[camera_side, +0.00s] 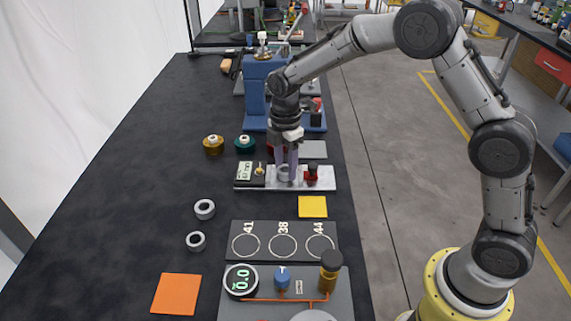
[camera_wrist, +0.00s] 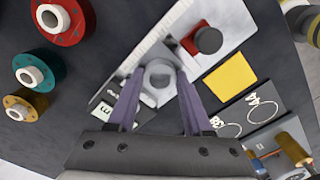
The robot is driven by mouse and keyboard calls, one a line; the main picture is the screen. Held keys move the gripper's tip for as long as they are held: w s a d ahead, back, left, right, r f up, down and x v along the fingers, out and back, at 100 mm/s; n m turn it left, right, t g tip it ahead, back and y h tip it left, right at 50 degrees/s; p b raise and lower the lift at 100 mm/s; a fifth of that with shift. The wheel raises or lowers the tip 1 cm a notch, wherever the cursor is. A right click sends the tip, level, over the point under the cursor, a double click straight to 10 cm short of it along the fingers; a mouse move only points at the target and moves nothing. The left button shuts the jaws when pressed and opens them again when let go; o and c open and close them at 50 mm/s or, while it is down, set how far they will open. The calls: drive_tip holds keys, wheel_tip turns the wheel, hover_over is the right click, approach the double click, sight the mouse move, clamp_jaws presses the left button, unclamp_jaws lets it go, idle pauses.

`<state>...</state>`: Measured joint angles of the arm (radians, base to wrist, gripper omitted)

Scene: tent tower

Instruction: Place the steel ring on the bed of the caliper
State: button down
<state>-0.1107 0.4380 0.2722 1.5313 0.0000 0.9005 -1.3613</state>
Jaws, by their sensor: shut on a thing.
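The steel ring (camera_side: 284,170) is a short grey cylinder with a hole. My gripper (camera_side: 286,166) has its purple fingers shut on it from both sides, and the ring (camera_wrist: 160,78) shows between the fingertips in the wrist view. The caliper (camera_side: 325,183) is a pale metal plate with a digital display (camera_side: 245,172) at its left and a red and black knob (camera_side: 312,176) at its right. The ring is at the middle of the caliper bed, between display and knob. Whether its underside touches the bed cannot be told.
Two other grey rings (camera_side: 204,209) (camera_side: 195,241) lie on the dark table at left. A dark plate (camera_side: 262,228) with circles marked 41, 38 and 44 stands in front, beside a yellow square (camera_side: 312,206). An orange square (camera_side: 175,293) lies front left. Gold (camera_side: 213,145) and green (camera_side: 245,144) spools stand behind.

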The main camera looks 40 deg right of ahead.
sight(285, 169)
drive_tip(key=c, duration=0.6)
unclamp_jaws()
drive_tip(key=shift+f, duration=0.15)
wheel_tip(285, 169, up, 12)
drive_tip(key=s+d+r+m+t, duration=0.1)
drive_tip(key=s+d+r+m, duration=0.15)
drive_tip(key=s+r, duration=0.3)
drive_tip(key=s+d+m+t, duration=0.1)
drive_tip(key=s+m+t, duration=0.1)
drive_tip(key=s+m, duration=0.5)
drive_tip(key=s+d+f+m+t, duration=0.1)
drive_tip(key=s+m, duration=0.6)
drive_tip(key=s, duration=1)
drive_tip(key=shift+s+d+t, duration=0.2)
drive_tip(key=shift+d+t, duration=0.1)
drive_tip(key=shift+t, duration=0.5)
